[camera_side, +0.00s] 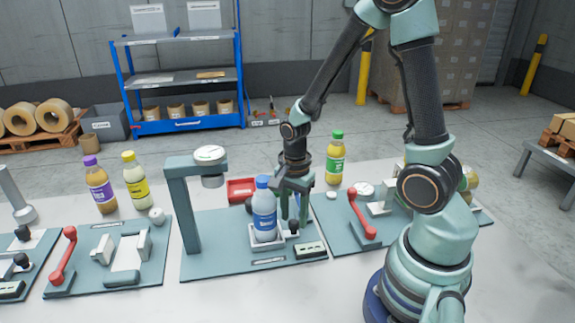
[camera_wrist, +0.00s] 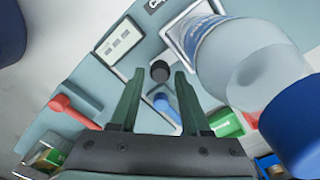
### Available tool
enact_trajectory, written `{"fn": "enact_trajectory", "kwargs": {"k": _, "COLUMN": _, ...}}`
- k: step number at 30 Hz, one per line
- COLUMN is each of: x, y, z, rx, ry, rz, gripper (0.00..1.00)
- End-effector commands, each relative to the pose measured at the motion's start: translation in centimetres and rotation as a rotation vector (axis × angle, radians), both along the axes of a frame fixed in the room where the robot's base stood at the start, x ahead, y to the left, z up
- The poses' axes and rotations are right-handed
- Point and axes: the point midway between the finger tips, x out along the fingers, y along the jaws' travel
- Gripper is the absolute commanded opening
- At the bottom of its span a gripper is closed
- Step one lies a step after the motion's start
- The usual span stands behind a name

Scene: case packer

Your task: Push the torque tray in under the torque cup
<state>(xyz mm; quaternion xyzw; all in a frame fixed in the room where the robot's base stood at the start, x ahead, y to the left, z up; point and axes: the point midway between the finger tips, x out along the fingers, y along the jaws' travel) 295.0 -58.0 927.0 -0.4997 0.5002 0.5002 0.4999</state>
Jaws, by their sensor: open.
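The torque tray (camera_side: 267,246) is white and sits on the middle teal station plate. A clear water bottle (camera_side: 264,218) with a blue cap stands upright in it. The torque cup (camera_side: 213,181) hangs from an overhead arm to the left of the bottle, so the tray is off to its right. My gripper (camera_side: 293,220) is low, just right of the bottle. In the wrist view, my gripper (camera_wrist: 158,74) is open, with a black knob (camera_wrist: 160,71) appearing between its fingertips; contact cannot be told. The bottle (camera_wrist: 240,60) fills the right side there, its base in the tray's white rim (camera_wrist: 168,36).
A teal post (camera_side: 180,210) carries the cup at the left. A red bin (camera_side: 241,189) is behind the tray. A red-handled lever (camera_side: 362,214) stands on the right-hand plate. Purple (camera_side: 99,186), yellow (camera_side: 135,182) and green-capped (camera_side: 335,160) bottles stand nearby.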

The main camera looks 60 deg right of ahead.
Motion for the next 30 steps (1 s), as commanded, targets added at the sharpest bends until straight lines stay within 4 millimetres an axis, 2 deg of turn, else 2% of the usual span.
{"fn": "enact_trajectory", "kwargs": {"k": 6, "x": 0.0, "y": 0.0, "z": -1.3, "rx": 0.0, "ry": 0.0, "rz": 0.0, "gripper": 0.47}}
{"fn": "enact_trajectory", "kwargs": {"k": 15, "x": 0.0, "y": 0.0, "z": -1.5, "rx": 0.0, "ry": -0.001, "rz": 0.0, "gripper": 0.47}}
{"fn": "enact_trajectory", "kwargs": {"k": 16, "x": 0.0, "y": 0.0, "z": -1.5, "rx": 0.0, "ry": -0.001, "rz": 0.0, "gripper": 0.43}}
{"fn": "enact_trajectory", "kwargs": {"k": 19, "x": 0.0, "y": 0.0, "z": -1.5, "rx": 0.0, "ry": -0.001, "rz": 0.0, "gripper": 0.05}}
{"fn": "enact_trajectory", "kwargs": {"k": 20, "x": 0.0, "y": 0.0, "z": -1.5, "rx": 0.0, "ry": -0.001, "rz": 0.0, "gripper": 0.0}}
{"fn": "enact_trajectory", "kwargs": {"k": 30, "x": 0.0, "y": 0.0, "z": -1.4, "rx": 0.0, "ry": -0.001, "rz": 0.0, "gripper": 0.0}}
